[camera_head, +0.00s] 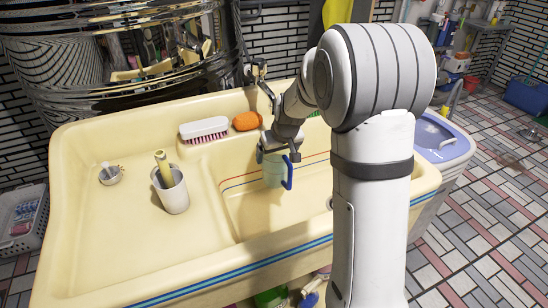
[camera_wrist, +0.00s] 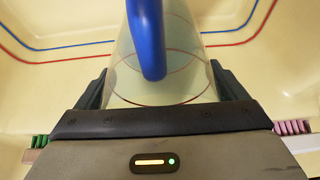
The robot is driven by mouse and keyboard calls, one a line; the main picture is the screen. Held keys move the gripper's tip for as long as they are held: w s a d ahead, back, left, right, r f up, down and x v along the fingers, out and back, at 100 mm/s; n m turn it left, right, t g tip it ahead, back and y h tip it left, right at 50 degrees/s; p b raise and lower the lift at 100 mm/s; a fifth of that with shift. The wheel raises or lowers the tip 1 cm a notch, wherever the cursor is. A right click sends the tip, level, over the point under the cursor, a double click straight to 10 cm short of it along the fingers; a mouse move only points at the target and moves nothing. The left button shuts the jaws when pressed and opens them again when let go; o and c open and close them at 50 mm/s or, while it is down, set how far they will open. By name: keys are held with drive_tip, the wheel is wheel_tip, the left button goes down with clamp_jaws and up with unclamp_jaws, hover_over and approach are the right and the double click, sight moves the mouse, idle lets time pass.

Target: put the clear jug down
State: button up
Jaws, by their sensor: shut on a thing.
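The clear jug (camera_head: 273,172) is a see-through vessel with a blue handle (camera_head: 288,174). It hangs upright, or nearly so, in my gripper (camera_head: 279,154) over the deeper basin of the yellow sink. In the wrist view the jug (camera_wrist: 185,62) lies between my two dark fingers (camera_wrist: 160,88), with the blue handle (camera_wrist: 147,40) across it. My fingers press on its sides. I cannot tell whether its base touches the basin floor.
The yellow sink (camera_head: 105,232) has a raised left part with a white cup (camera_head: 174,195) and a small metal strainer (camera_head: 110,174). A brush (camera_head: 204,129) and an orange sponge (camera_head: 247,121) lie on the back ledge. A metal faucet (camera_head: 261,80) rises behind my gripper.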

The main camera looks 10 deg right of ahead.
drive_tip(key=s+r+m+p, duration=0.1)
drive_tip(key=s+r+p, duration=0.3)
drive_tip(key=p, duration=1.2)
drive_tip(key=s+r+m+p, duration=0.1)
drive_tip(key=s+r+p, duration=0.4)
drive_tip(key=r+p, duration=0.7)
drive_tip(key=shift+a+h+p, duration=0.4)
drive_tip(key=shift+a+p, duration=0.05)
drive_tip(key=shift+p, duration=1.7)
drive_tip(key=shift+s, duration=0.25)
